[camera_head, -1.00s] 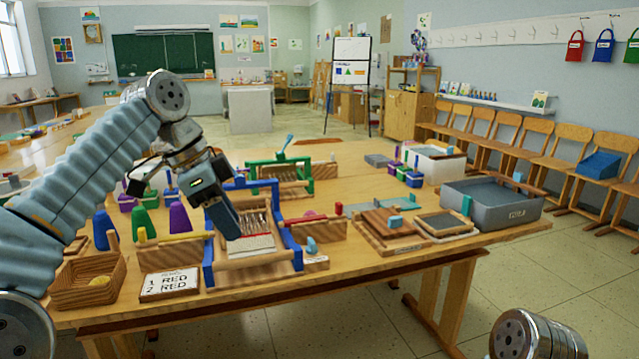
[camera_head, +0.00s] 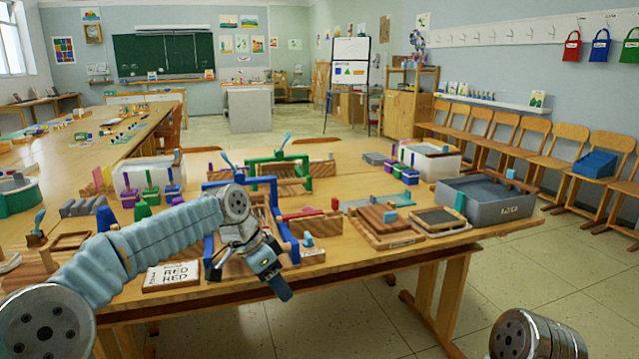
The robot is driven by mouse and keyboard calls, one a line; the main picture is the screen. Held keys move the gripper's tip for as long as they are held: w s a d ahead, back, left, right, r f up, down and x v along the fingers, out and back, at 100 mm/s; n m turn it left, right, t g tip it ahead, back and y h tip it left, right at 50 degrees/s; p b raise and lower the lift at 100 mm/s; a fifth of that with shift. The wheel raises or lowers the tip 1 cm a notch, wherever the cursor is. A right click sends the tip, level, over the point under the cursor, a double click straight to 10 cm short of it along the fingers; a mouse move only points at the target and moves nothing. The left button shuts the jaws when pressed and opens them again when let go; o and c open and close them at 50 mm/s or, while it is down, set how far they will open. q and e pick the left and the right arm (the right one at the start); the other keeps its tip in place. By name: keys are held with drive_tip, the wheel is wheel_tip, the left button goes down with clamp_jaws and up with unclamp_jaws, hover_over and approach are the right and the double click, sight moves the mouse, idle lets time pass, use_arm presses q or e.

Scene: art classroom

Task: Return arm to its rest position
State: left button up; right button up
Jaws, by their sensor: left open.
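My left arm comes in from the left, low across the front of the wooden table. My left gripper (camera_head: 277,281) is at the table's front edge, pointing down and to the right, in front of the blue loom frame (camera_head: 211,250). It is open and I see nothing held in it. The arm hides part of the loom and the things on the table's left side. My right gripper is not in view; only a round metal part of my right arm shows at the bottom right.
A green loom (camera_head: 280,158) stands behind. Wooden trays (camera_head: 440,218) and a grey bin (camera_head: 487,204) are on the right. Floor in front of the table (camera_head: 440,296) is clear.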

use_arm(q)
drive_tip(key=s+d+f+n, duration=0.1)
drive_tip(key=s+f+n, duration=0.2)
drive_tip(key=f, duration=1.1)
drive_tip(key=s+d+f+n, duration=0.2)
drive_tip(key=s+f+n, duration=0.15)
drive_tip(key=f, duration=1.05)
drive_tip(key=s+a+f+n, duration=0.2)
drive_tip(key=s+f+n, duration=0.1)
drive_tip(key=s+f, duration=0.4)
drive_tip(key=s+a+f+n, duration=0.2)
drive_tip(key=s+f, duration=0.5)
drive_tip(key=s, duration=0.7)
drive_tip(key=shift+s+a+n+g+y, duration=0.3)
drive_tip(key=shift+a+n, duration=0.1)
drive_tip(key=shift+n, duration=0.45)
drive_tip(key=shift+f, duration=0.1)
